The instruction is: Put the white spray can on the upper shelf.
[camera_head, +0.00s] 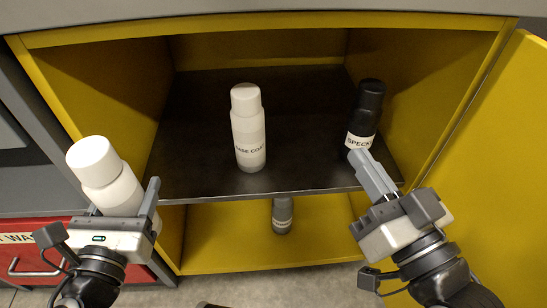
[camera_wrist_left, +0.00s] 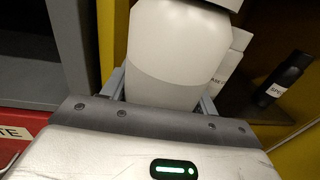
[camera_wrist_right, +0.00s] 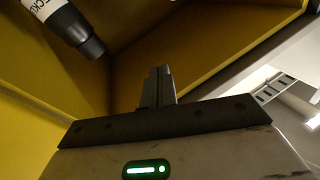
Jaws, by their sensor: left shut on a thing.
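A white spray can (camera_head: 116,190) is in my left gripper (camera_head: 120,203), outside the yellow cabinet at its left front. My left gripper is shut around its lower body; the can is tilted in the head view. The can also fills the middle of the left wrist view (camera_wrist_left: 175,60). The upper shelf (camera_head: 195,165) is a dark board inside the cabinet, to the right of the held can. My right gripper (camera_head: 368,165) is shut and empty, its fingers together, in front of the shelf's right part, close below the black can.
A second white can labelled BASE COAT (camera_head: 248,128) stands mid-shelf; a black can (camera_head: 364,115) stands at the right. A grey can (camera_head: 282,215) stands on the lower yellow floor (camera_head: 235,245). The open door (camera_head: 490,150) is at right. The shelf's left part is clear.

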